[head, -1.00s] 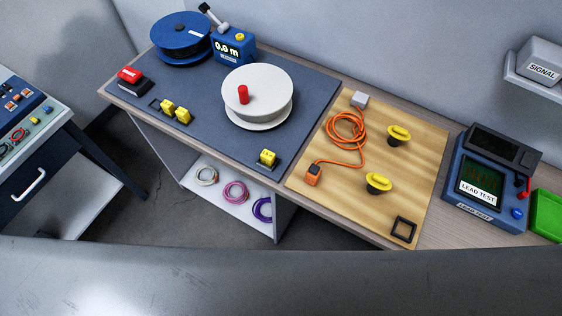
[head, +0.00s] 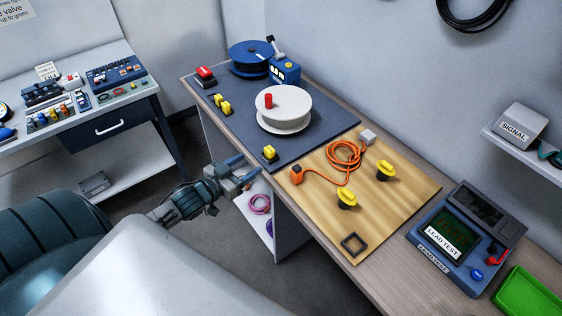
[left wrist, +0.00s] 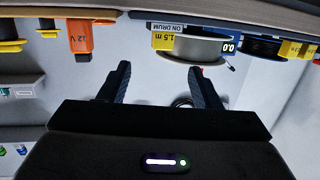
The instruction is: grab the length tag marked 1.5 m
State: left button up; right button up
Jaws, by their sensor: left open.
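The yellow tag marked 1.5 m (left wrist: 163,41) shows near the top centre of the left wrist view, at the work surface's edge. In the head view it appears to be the single yellow tag (head: 269,154) at the front edge of the blue-grey mat, by the white drum (head: 284,107). My left gripper (head: 246,171) is open and empty, in front of the bench and a little short of the tag. In the left wrist view the tag lies beyond the gap between its fingers (left wrist: 160,72). My right gripper is not in view.
Two more yellow tags (head: 222,104) sit at the mat's left, near a red button (head: 205,73). An orange cable (head: 343,153) with an orange 12 V block (head: 296,175) lies on the wooden board (head: 318,211). Coiled cables (head: 260,203) lie on the shelf below.

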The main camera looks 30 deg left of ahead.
aim_at(267, 153)
pick_arm(q)
jog(key=b+x, duration=0.1)
jog(key=b, duration=0.1)
jog(key=b+x, duration=0.3)
jog(key=b, duration=0.1)
jog(key=shift+w+a+f, duration=0.15)
jog(key=shift+w+f, duration=0.2)
jog(key=shift+w, duration=0.35)
jog(key=shift+w+f+b, duration=0.1)
jog(key=shift+w+b, duration=0.4)
jog(key=shift+w, duration=0.05)
jog(key=x, duration=0.3)
jog(key=shift+w+d+b, duration=0.15)
jog(key=shift+d+b, duration=0.1)
jog(key=shift+b, duration=0.05)
jog(key=shift+w+f, duration=0.15)
jog(key=shift+w, duration=0.15)
jog(key=shift+c, duration=1.3)
jog(key=c, duration=0.7)
jog(key=shift+c, duration=0.8)
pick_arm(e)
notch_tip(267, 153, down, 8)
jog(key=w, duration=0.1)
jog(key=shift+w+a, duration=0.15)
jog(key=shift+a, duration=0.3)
